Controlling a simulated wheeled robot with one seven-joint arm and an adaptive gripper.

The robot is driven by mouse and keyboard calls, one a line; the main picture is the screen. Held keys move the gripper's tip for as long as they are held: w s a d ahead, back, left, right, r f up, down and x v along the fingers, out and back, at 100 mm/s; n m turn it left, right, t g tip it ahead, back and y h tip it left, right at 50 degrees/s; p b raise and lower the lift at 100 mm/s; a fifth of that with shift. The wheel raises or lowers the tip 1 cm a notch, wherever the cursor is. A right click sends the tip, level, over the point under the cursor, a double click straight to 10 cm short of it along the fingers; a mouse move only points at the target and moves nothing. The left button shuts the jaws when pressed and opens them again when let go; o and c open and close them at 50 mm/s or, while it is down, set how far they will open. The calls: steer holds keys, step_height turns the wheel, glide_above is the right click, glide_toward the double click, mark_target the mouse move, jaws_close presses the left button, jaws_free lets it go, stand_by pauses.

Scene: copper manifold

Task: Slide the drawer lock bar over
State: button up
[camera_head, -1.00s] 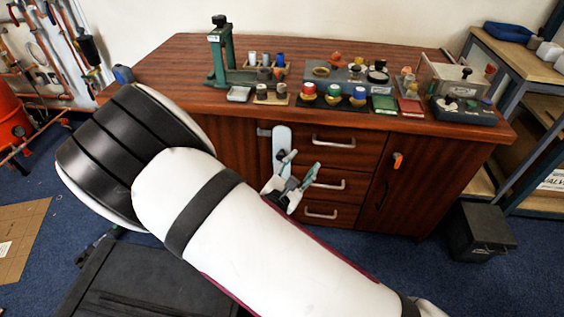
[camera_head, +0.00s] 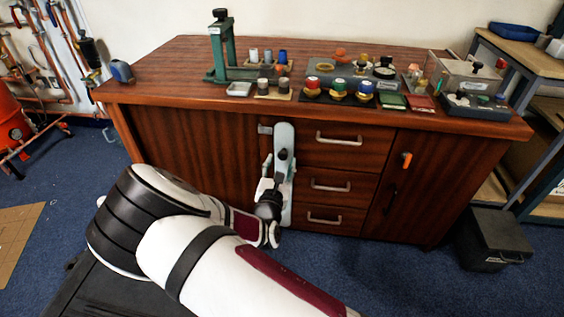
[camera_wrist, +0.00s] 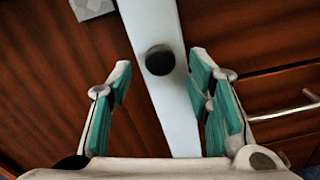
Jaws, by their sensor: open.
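The lock bar (camera_head: 283,132) is a pale, upright strip along the left edge of the drawers. In the wrist view the bar (camera_wrist: 150,18) runs down between my fingers and carries a round black knob (camera_wrist: 160,61). My gripper (camera_head: 281,163) is in front of the bar and hides much of its middle in the head view. In the wrist view my gripper (camera_wrist: 161,75) is open, its green-padded fingers either side of the bar, with the knob near the level of the fingertips. I cannot tell whether any finger touches the bar.
Three drawers with pale handles (camera_head: 340,141) lie right of the bar. A cupboard door with an orange catch (camera_head: 406,160) is farther right. A small metal plate (camera_head: 265,129) sits left of the bar's top. The worktop (camera_head: 165,75) above carries a green press and fittings.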

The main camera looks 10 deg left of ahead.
mark_target(282, 158)
steer(key=shift+w+b, duration=0.5)
steer(key=shift+w, duration=1.35)
steer(key=shift+d, duration=0.1)
jaws_close()
